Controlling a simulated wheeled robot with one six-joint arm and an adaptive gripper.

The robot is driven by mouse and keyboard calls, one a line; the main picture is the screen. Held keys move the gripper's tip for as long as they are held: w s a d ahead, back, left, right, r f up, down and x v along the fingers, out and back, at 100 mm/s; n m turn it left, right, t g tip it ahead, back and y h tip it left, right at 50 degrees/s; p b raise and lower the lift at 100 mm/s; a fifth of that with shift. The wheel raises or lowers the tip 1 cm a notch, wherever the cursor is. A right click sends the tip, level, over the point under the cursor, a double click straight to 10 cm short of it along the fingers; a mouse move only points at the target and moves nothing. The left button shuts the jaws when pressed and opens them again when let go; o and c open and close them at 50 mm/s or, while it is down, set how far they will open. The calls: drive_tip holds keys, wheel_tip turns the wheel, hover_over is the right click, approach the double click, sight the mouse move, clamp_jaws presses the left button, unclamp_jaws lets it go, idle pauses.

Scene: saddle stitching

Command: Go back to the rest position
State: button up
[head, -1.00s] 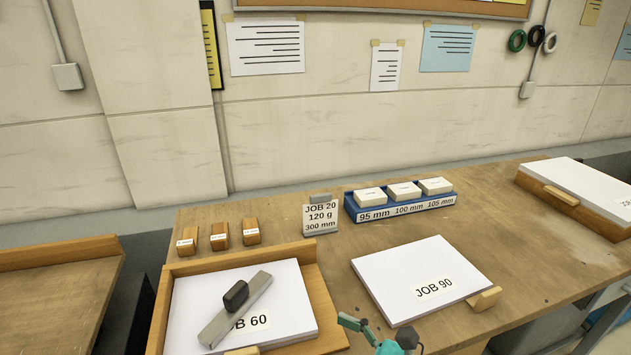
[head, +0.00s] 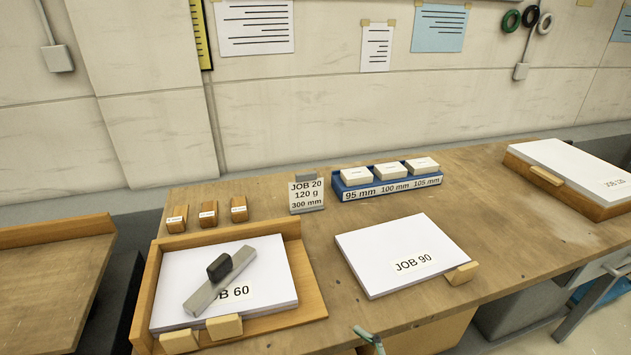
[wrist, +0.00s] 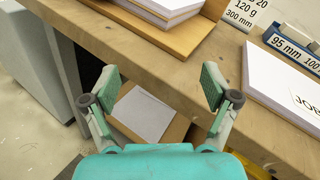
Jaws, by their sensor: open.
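My gripper (wrist: 158,88) is open in the wrist view, its two green-padded fingers spread apart with nothing between them. It points down past the front edge of the wooden workbench (wrist: 150,40), toward a grey-white sheet in a brown box or shelf (wrist: 144,114) below. In the head view only a small part of my gripper (head: 368,335) shows at the bottom edge, in front of the bench.
A wooden tray (head: 312,300) holds the JOB 60 stack (head: 170,270) with a metal bar (head: 240,272) on top. The JOB 90 stack (head: 385,240) lies to its right. Wooden blocks (head: 208,213), a JOB 20 sign (head: 306,194) and a blue rack (head: 395,188) stand behind.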

drive_tip(key=s+d+f+n+t+h, duration=0.1)
drive_tip(key=s+d+f+n+h, duration=0.3)
drive_tip(key=s+f, duration=0.25)
drive_tip(key=s+d+f+n+t+h, duration=0.1)
drive_tip(key=s+d+f+n+h, duration=0.2)
drive_tip(key=s+d+f+h, duration=0.35)
drive_tip(key=s+d+r+n, duration=0.1)
drive_tip(key=s+r+n, duration=0.3)
drive_tip(key=s+n, duration=0.4)
drive_tip(key=s+d+r+n+t+h, duration=0.1)
drive_tip(key=s+r+n, duration=0.3)
drive_tip(key=s+n, duration=0.4)
drive_tip(key=shift+f+v, duration=0.25)
drive_tip(key=shift+v, duration=1.15)
